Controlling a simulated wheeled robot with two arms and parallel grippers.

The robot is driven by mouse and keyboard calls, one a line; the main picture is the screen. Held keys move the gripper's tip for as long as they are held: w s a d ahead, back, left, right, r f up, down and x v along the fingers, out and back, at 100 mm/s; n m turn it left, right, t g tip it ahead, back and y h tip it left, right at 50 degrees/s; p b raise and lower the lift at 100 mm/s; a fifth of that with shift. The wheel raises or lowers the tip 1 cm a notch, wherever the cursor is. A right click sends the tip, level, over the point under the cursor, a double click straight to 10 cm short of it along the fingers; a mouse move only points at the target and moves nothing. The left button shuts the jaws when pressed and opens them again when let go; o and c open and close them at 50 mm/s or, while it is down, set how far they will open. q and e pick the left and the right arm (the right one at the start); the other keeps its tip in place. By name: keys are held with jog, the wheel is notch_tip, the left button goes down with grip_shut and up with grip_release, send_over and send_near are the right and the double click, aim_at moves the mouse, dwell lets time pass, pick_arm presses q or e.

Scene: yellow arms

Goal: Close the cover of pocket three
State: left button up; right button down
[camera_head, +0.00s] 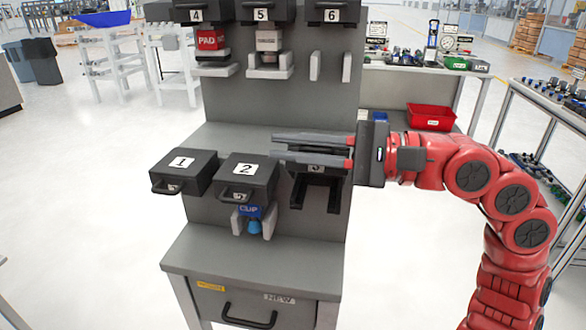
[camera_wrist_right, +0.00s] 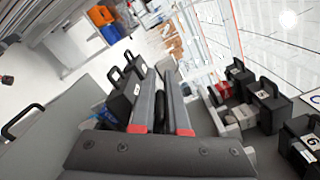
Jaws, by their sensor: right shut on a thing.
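Pocket three (camera_head: 334,196) is a black holder on the grey panel, to the right of pockets one and two. Its cover (camera_head: 314,169), partly showing the label 3, sits under my fingers and is largely hidden by them. The holder's lower front looks open, with no item visible inside. My right gripper (camera_head: 277,145) reaches in from the right with its long grey fingers level across the cover's top. It is shut on the cover, with a dark part between the fingers. The right wrist view also shows these fingers (camera_wrist_right: 166,78). My left gripper is not in view.
Black covers one (camera_head: 182,163) and two (camera_head: 246,170) lie flat beside it. A blue CLIP item (camera_head: 252,212) sits under cover two. Covers four (camera_head: 196,14), five (camera_head: 261,13) and six (camera_head: 332,14) are above. A grey ledge with a drawer (camera_head: 247,309) is below.

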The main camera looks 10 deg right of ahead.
notch_tip(320, 180, down, 8)
jog(key=s+n+b, duration=0.2)
jog(key=n+b, duration=0.5)
jog(key=b, duration=0.3)
jog(key=shift+a+f+b, duration=0.25)
jog(key=shift+a+b, duration=0.1)
jog(key=shift+b, duration=0.05)
jog(key=c, duration=0.9)
grip_release()
jog(key=shift+c, duration=0.2)
jog(key=shift+d, duration=0.1)
jog(key=v, duration=1.7)
jog(key=shift+p, duration=0.3)
